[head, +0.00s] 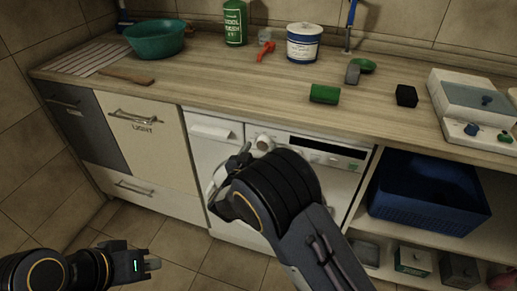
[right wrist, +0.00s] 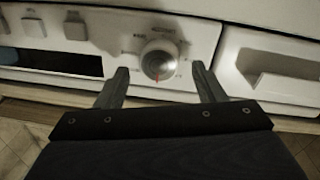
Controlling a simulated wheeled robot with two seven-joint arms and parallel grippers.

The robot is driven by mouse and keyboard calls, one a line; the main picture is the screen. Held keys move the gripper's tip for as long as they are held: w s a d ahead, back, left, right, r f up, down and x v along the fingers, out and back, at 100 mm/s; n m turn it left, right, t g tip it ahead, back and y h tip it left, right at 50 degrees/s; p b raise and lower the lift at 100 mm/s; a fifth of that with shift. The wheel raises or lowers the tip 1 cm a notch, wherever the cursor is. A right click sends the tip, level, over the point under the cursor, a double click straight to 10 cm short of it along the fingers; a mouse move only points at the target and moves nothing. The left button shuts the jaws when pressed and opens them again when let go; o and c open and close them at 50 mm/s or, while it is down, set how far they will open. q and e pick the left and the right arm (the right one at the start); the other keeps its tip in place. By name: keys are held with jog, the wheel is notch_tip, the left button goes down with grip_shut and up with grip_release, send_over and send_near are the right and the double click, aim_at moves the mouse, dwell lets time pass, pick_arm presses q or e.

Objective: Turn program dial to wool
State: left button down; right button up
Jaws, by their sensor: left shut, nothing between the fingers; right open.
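The program dial (right wrist: 158,60) is a round silver knob on the washing machine's white front panel. A red mark shows on its lower part in the right wrist view, and the printing around it is too blurred to read. In the head view the dial (head: 264,143) shows just above my right arm. My right gripper (right wrist: 160,74) is open, with one finger on each side of the dial; I cannot tell whether either touches it. My left gripper (head: 151,262) is shut and empty at the lower left, away from the washing machine (head: 204,150).
The detergent drawer (right wrist: 275,70) is beside the dial. A blue crate (head: 425,200) sits on the shelf at right.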

jog(key=shift+w+d, duration=0.15)
jog(key=shift+w, duration=0.25)
jog(key=c, duration=1)
jog(key=shift+f+m+b, duration=0.25)
jog(key=shift+m+b, duration=1.15)
jog(key=shift+b, duration=0.2)
jog(key=m+b, duration=0.6)
jog(key=m+y+b, duration=0.1)
jog(key=m+b, duration=0.2)
jog(key=shift+s+d+m+b, duration=0.1)
jog(key=shift+d+m+b, duration=0.2)
jog(key=shift+b, duration=0.1)
jog(key=m+b, duration=0.6)
jog(key=b, duration=0.1)
jog(key=m+y+b, duration=0.1)
jog(key=m+b, duration=0.3)
jog(key=shift+d+f, duration=0.1)
jog(key=shift+f, duration=0.15)
jog(key=shift+r+m+b, duration=0.1)
jog(key=shift+m+b, duration=1.5)
jog(key=shift+b, duration=0.15)
